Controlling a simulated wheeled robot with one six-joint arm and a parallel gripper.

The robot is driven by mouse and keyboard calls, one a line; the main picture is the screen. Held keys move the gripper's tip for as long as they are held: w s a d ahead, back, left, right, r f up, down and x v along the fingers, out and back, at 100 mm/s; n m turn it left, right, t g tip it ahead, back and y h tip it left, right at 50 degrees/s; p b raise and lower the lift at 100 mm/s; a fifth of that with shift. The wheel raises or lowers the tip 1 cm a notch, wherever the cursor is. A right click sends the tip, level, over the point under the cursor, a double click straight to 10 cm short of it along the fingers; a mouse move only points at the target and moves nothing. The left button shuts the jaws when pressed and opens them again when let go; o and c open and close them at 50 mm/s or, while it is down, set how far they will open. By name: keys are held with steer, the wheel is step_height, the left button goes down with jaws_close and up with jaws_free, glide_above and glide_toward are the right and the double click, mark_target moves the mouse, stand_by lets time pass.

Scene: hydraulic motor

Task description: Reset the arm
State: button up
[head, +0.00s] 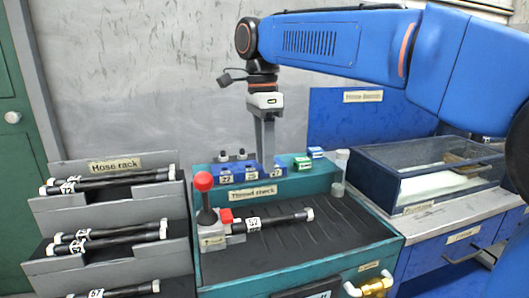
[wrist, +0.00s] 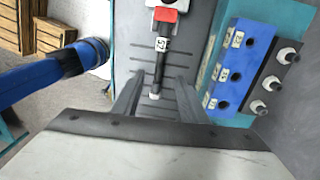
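My blue arm (head: 320,40) reaches in from the right across the top of the head view and bends down at its wrist. My gripper (head: 265,180) points down above the back of the teal thread check bench (head: 300,268), in front of the blue block. In the wrist view, the two grey fingers of my gripper (wrist: 158,105) stand apart with nothing held between them. A black hose labelled 52 (head: 275,221) lies on the bench in a clamp with a red part; it also shows beyond the fingers in the wrist view (wrist: 161,62).
A blue block (head: 225,174) with labelled holes stands at the bench's back. A red-knobbed lever (head: 204,182) stands by the clamp. The grey hose rack (head: 110,210) is left. A glass-lidded blue box (head: 385,190) is right. The bench front has brass fittings (head: 375,287).

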steer(key=shift+r, duration=0.35)
steer(key=s+d+f+n+t+y, duration=0.1)
steer(key=s+d+f+n, duration=0.25)
steer(key=d, duration=0.55)
steer(key=s+d+f+n+t, duration=0.1)
steer(key=s+d+f+n, duration=0.2)
steer(key=s+d+f, duration=0.35)
steer(key=s+d+f+n+t, duration=0.3)
steer(key=s+d+f+n, duration=0.5)
steer(key=f, duration=0.7)
steer(key=s+d, duration=0.2)
steer(key=d, duration=0.2)
steer(key=shift+s+d+h, duration=0.3)
steer(key=shift+s+d, duration=0.05)
steer(key=shift+s, duration=0.05)
steer(key=shift+c, duration=0.6)
